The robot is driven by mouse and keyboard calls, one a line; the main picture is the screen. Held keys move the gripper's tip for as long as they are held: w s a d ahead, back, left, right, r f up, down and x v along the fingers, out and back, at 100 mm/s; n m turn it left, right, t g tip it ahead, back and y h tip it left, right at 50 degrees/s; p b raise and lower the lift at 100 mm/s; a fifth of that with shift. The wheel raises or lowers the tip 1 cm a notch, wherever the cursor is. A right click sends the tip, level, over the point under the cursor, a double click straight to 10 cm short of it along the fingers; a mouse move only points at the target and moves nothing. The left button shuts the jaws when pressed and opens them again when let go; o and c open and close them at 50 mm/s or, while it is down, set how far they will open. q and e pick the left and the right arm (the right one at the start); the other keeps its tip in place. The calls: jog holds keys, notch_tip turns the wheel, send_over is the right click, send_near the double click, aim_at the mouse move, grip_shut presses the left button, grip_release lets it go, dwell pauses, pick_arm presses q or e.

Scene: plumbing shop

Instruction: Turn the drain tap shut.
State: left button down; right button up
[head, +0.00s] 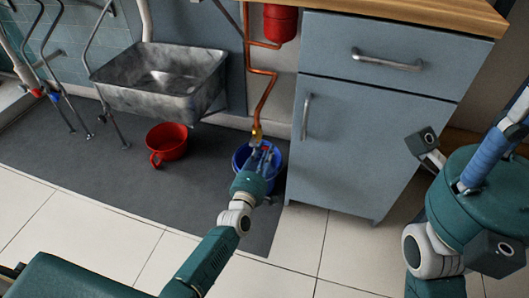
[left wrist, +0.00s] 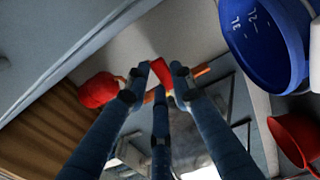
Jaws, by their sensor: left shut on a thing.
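The drain tap (head: 257,132) is a small brass fitting at the lower end of a copper pipe (head: 262,85), low in front of the grey wall. Its red handle (left wrist: 161,72) shows between my fingertips in the left wrist view. My left gripper (head: 261,151) reaches up to the tap from below, and its fingers are closed on the handle (left wrist: 158,82). The fingers hide part of the tap, so I cannot tell how far it is turned. My right gripper (head: 508,122) is partly in view at the right edge, with its fingertips cut off.
A blue bucket (head: 280,158) stands under the tap, beside my left fingers. A red pot (head: 168,142) stands left of it, below a metal sink (head: 160,80). A blue-grey cabinet (head: 345,150) is close on the right. A red vessel (head: 280,22) hangs above.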

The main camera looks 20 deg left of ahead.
dwell(0.6)
pick_arm(q)
jog(key=c, duration=1.5)
grip_release()
jog(key=shift+r, duration=0.1)
jog(key=shift+o, duration=0.2)
jog(key=shift+s, duration=0.1)
jog(key=shift+s, duration=0.25)
jog(key=s, duration=1.1)
jog(key=shift+s+a, duration=0.2)
jog(key=shift+a, duration=0.05)
